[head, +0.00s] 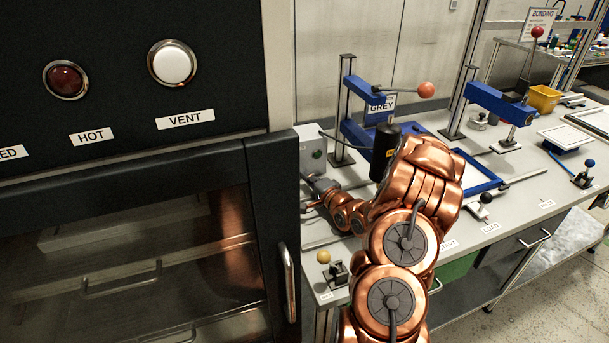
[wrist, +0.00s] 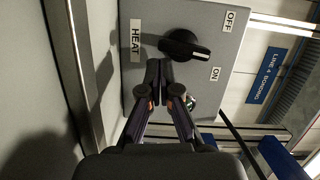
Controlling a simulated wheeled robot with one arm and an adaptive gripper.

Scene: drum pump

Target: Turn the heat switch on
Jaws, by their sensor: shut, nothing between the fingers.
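The heat switch is a black rotary knob (wrist: 184,44) on a grey box (wrist: 135,65) with HEAT, OFF and ON labels. The white mark on the knob points right and slightly down in the wrist view, between OFF and ON and closer to ON. My gripper (wrist: 159,76) is shut and empty. Its fingertips are just below the knob, overlapping its lower edge in the picture; I cannot tell if they touch it. In the head view the box (head: 313,153) stands at the bench's left end, with my gripper (head: 308,194) low in front of it.
A dark cabinet (head: 256,190) with HOT and VENT buttons stands close on the left. A blue press (head: 357,100) with an orange-balled lever rises behind my arm. A small lever with a yellow ball (head: 323,257) stands at the bench's front left.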

